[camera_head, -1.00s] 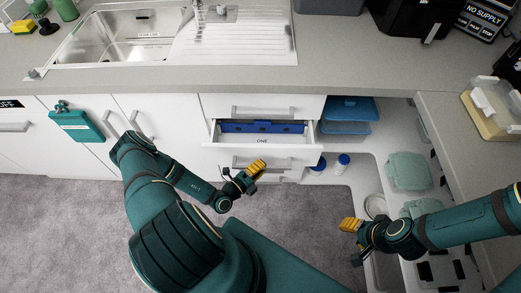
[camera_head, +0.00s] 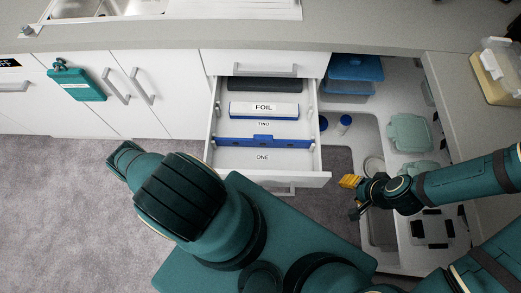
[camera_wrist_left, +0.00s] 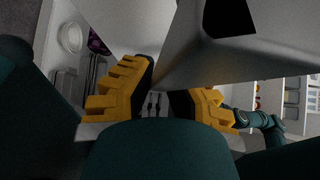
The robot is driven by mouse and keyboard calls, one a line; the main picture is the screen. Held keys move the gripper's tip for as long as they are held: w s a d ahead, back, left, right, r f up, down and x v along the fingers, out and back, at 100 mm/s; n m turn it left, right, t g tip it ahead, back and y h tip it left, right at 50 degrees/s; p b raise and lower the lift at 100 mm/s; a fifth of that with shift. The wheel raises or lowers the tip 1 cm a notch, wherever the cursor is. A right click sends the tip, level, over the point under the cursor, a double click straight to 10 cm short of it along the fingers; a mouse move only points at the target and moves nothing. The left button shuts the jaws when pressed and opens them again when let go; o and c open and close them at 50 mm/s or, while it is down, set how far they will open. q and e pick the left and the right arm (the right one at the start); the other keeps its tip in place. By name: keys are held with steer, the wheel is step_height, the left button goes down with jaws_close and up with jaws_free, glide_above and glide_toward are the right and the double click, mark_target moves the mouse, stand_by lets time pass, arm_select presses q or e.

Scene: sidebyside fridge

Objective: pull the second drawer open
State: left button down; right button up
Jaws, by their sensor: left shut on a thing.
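The second drawer (camera_head: 275,175), below the shut top drawer (camera_head: 262,66), stands far out of the cabinet in the head view. Inside are a FOIL box (camera_head: 263,110), a blue divider (camera_head: 264,142) and the labels ONE and TWO. My left gripper is hidden behind my own arm in the head view. In the left wrist view, my left gripper (camera_wrist_left: 172,88) has its yellow fingers closed about a grey part beside a large pale surface, apparently the drawer's handle; the contact is partly hidden. My right gripper (camera_head: 353,193) is right of the drawer, apart from it; its opening is unclear.
A teal board (camera_head: 76,84) hangs on the left cupboard. Open shelving at right holds a blue container (camera_head: 352,68), a bottle (camera_head: 344,124) and pale green boxes (camera_head: 408,132). Carpet (camera_head: 60,220) is clear at left.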

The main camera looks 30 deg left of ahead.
arm_select(q)
steer(key=shift+s+d+r, duration=0.1)
steer(key=shift+s+d, duration=0.4)
steer(key=shift+s, duration=0.2)
steer(key=shift+s+d, duration=0.45)
steer(key=shift+s, duration=0.2)
steer(key=c, duration=0.9)
jaws_free()
steer(key=v, duration=1.2)
steer(key=shift+a, duration=0.1)
